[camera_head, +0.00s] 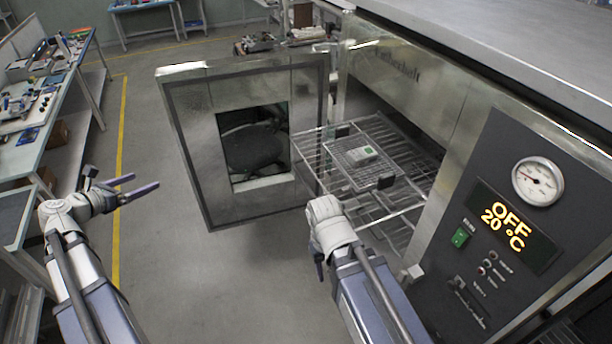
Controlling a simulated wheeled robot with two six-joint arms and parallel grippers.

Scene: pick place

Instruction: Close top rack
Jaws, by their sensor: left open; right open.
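The top rack (311,152) is a wire shelf that sticks out of the open oven chamber toward the left. A small wire basket (345,172) with black handles stands on it and holds a small grey-and-green item (362,155). My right gripper (319,266) is just below and in front of the rack's outer part. One dark finger points down; the rest is hidden behind its wrist, and contact with the rack cannot be told. My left gripper (144,188) is open and empty over the floor, well left of the oven.
The oven door (198,130) stands wide open, left of the rack. A lower rack (398,232) shows beneath the top one. The control panel (480,240) reads OFF, 20 °C. A workbench (60,115) stands at the far left. The floor between is clear.

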